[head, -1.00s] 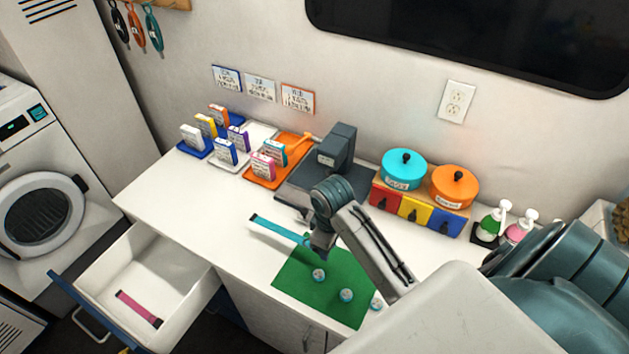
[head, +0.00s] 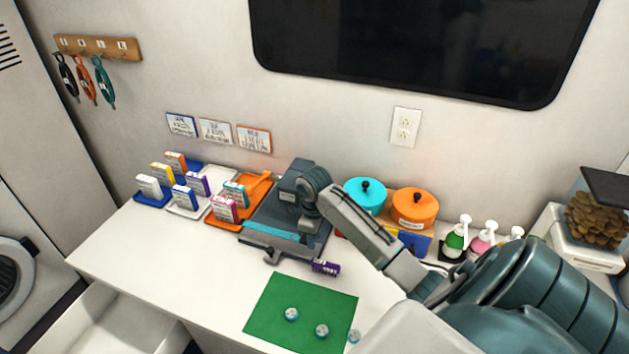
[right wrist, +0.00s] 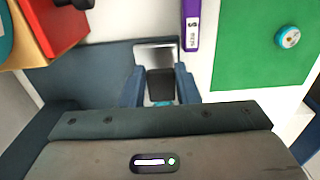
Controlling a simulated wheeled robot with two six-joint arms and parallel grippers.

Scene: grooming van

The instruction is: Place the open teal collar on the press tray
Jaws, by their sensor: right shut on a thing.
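The teal collar (head: 272,233) is a flat, open strip lying across the front part of the dark grey press tray (head: 262,212). I cannot tell whether it touches the tray or hangs just above it. My right gripper (head: 307,230) is shut on the collar near its right end, beside the press (head: 292,186). In the right wrist view the two blue fingers (right wrist: 160,92) stand close above the dark tray (right wrist: 85,85), and only a small teal bit of the collar (right wrist: 162,103) shows between them. My left gripper is not in view.
A purple labelled item (head: 325,267) lies just right of the tray. A green mat (head: 275,315) with small round tins is in front. Orange (head: 223,218) and white trays with small boxes stand left. Teal and orange pots stand behind my right arm.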

